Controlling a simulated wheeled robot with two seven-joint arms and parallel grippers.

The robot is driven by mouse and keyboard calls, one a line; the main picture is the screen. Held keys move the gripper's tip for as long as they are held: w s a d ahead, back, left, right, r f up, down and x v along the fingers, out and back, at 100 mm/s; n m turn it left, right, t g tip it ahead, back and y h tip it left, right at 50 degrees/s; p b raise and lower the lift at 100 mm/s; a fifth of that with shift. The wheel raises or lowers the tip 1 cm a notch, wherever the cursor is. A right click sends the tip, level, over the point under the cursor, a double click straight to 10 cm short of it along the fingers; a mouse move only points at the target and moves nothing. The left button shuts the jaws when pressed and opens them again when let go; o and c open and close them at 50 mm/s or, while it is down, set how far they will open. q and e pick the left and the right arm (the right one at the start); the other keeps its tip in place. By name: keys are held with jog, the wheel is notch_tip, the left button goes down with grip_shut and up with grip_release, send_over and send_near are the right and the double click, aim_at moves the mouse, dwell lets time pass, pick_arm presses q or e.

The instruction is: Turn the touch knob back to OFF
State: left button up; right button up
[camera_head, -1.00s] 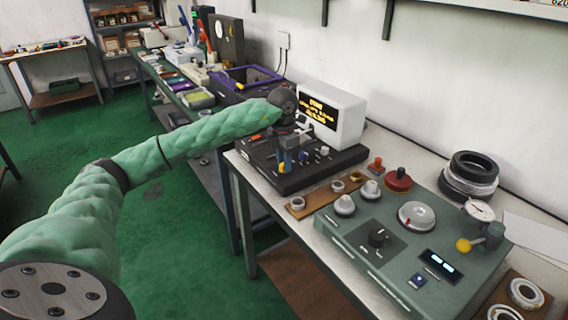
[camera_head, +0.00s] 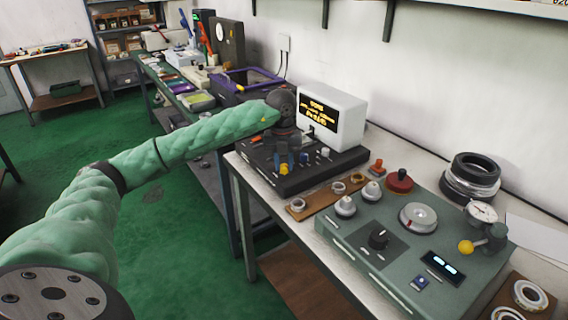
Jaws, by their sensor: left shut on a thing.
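My left gripper (camera_head: 284,166) points down over the black control unit (camera_head: 315,174) and is shut on a small knob at its front left. The gripper largely hides what it holds, so any mark on that knob cannot be read. Other small knobs show beside it on the unit: a blue one (camera_head: 304,158) and a whitish one (camera_head: 325,153). A white display box (camera_head: 345,118) with amber text stands behind the unit; the text is too small to read. My right gripper is not in view.
A brown strip with rings (camera_head: 326,200) lies between the units. Stacked black rings (camera_head: 472,176) stand by the wall. A purple-edged tray (camera_head: 246,82) is behind my arm.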

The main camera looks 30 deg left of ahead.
pick_arm(q)
jog(key=n, duration=0.4)
jog(key=shift+r+n, duration=0.1)
jog(key=shift+n, duration=0.2)
jog(key=n, duration=0.3)
jog(key=shift+n, duration=1.6)
jog(key=shift+n+y+p, duration=0.3)
jog(key=shift+n+p, duration=0.15)
jog(key=shift+n, duration=1.35)
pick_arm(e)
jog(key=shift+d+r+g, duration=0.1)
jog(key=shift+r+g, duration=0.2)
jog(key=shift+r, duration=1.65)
pick_arm(q)
jog(key=shift+a, duration=0.1)
jog(key=o, duration=1)
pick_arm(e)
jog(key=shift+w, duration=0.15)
